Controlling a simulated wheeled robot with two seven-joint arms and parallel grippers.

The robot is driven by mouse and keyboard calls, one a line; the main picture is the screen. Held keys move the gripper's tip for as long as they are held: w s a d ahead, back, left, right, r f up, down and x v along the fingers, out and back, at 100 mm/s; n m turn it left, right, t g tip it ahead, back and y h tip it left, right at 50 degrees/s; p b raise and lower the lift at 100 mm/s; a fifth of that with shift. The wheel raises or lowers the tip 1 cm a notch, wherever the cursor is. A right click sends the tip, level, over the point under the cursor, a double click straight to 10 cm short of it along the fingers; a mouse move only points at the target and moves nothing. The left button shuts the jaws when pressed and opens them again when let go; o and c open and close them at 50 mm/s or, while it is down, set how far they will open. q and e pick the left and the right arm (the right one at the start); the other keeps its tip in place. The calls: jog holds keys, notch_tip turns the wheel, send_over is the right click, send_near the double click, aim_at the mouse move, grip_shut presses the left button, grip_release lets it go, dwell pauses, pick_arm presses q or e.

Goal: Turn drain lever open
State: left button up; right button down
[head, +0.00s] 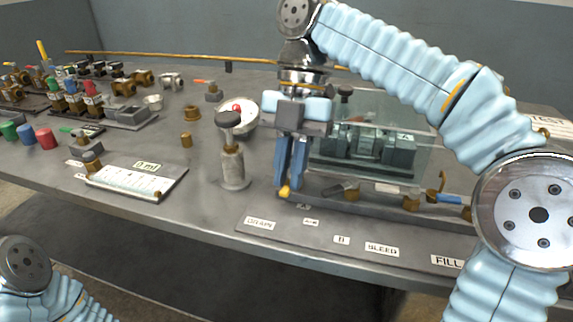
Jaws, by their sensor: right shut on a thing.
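My right gripper (287,184) points straight down at the front left of the valve strip, behind the "DRAIN" label (259,223). Its blue fingers are closed together on the drain lever. Only a small yellow-brass part of the drain lever (284,191) shows at the fingertips; the fingers hide the rest, so I cannot tell its angle. My left arm shows only at the lower left corner, and its gripper is out of view.
A clear-walled box with a green block (386,150) stands right behind the strip. Other brass valves, one with a blue lever (449,199), are to the right. A grey hand pump (233,165) with a black knob stands close left. A white tray (137,180) lies further left.

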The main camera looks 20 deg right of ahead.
jog(key=shift+s+d+n, duration=0.1)
jog(key=shift+d+n, duration=0.05)
jog(key=shift+n, duration=0.45)
jog(key=c, duration=1.1)
grip_release()
